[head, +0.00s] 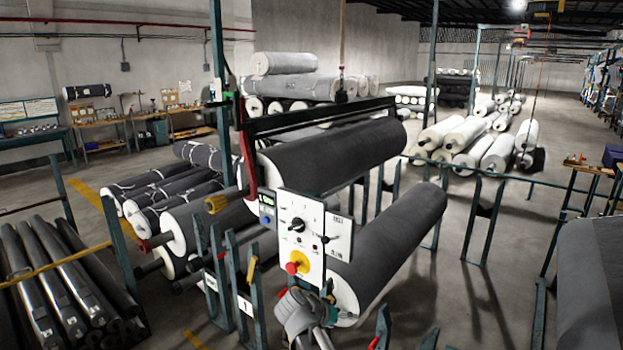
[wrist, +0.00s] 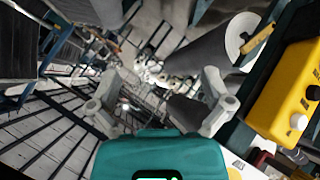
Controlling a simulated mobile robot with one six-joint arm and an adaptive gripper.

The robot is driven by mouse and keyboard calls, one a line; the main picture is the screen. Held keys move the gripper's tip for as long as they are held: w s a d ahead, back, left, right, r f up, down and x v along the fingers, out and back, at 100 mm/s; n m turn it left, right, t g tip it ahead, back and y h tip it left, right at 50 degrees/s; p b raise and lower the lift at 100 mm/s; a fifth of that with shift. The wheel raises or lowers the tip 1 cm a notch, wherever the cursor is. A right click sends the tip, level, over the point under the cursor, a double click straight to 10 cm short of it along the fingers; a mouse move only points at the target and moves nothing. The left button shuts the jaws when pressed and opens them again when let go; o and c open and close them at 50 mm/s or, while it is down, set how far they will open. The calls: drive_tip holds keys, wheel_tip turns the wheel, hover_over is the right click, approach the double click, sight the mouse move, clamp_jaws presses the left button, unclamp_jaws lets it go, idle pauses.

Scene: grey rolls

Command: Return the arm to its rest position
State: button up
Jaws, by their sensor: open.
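My gripper (wrist: 162,80) shows in the wrist view with its two grey fingers spread wide apart and nothing between them. Its teal body fills the bottom middle of that view. In the head view, part of my grey arm shows at the bottom centre, just below a white control panel (head: 318,228) with a black knob and a red button on a yellow base. The fingertips are hard to make out there. In the wrist view, a yellow control box (wrist: 285,105) with a black and a white knob is close on the right, apart from the fingers.
A large dark roll (head: 335,150) hangs in the machine frame behind the panel, and another dark roll (head: 395,245) extends to its right. Teal posts (head: 240,290) stand close at left. Dark metal bars (head: 60,280) lie at far left. Open floor (head: 480,290) shows at right.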

drive_tip(key=s+d+f+g+y+b, duration=0.1)
drive_tip(key=s+d+f+y+b, duration=0.2)
drive_tip(key=f, duration=0.3)
drive_tip(key=s+d+f+n+g+y+b, duration=0.1)
drive_tip(key=s+d+f+g+y+b, duration=0.1)
drive_tip(key=s+f, duration=0.3)
drive_tip(key=s+d+f+g+y+b, duration=0.2)
drive_tip(key=s+d+f+y+b, duration=0.1)
drive_tip(key=s+f+b, duration=0.1)
wheel_tip(320, 180, down, 3)
drive_tip(key=shift+s+d+r+n+y+b, duration=0.15)
drive_tip(key=shift+d+n+y+b, duration=0.15)
drive_tip(key=shift+d+b, duration=0.15)
